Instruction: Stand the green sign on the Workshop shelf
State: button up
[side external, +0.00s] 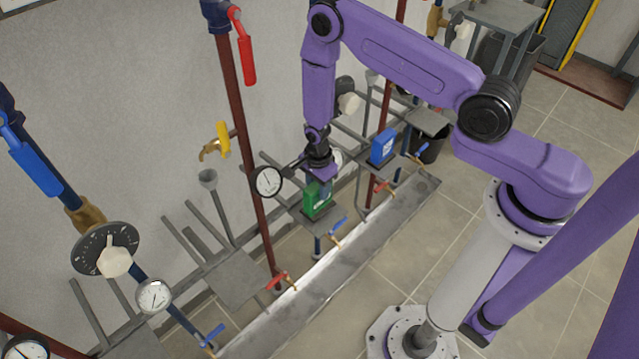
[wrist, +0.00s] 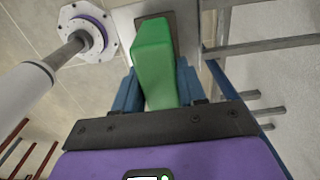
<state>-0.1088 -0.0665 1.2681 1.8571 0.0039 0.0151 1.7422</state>
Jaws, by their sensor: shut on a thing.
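The green sign (side external: 317,198) stands upright on a dark base on a small grey shelf in the middle of the side external view. My gripper (side external: 319,184) is above it, pointing down, with its jaws around the sign's upper part. In the wrist view the green sign (wrist: 155,65) is between the two blue fingers of my gripper (wrist: 158,88), which are shut on it. A dark base plate shows beyond the sign there. I cannot tell whether the sign rests on the shelf or is slightly raised. No Workshop label is readable.
A blue sign (side external: 383,147) stands on the shelf to the right. An empty grey shelf (side external: 237,277) is to the left. A round gauge (side external: 267,181) and a red-brown pipe (side external: 256,215) are close left of my gripper. A metal trough (side external: 330,275) runs in front.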

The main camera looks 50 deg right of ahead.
jog(key=shift+f, duration=0.8)
dwell(0.4)
jog(key=o, duration=1.2)
jog(key=shift+r, duration=0.1)
notch_tip(320, 180, up, 17)
jog(key=shift+r, duration=0.1)
jog(key=shift+r, duration=0.1)
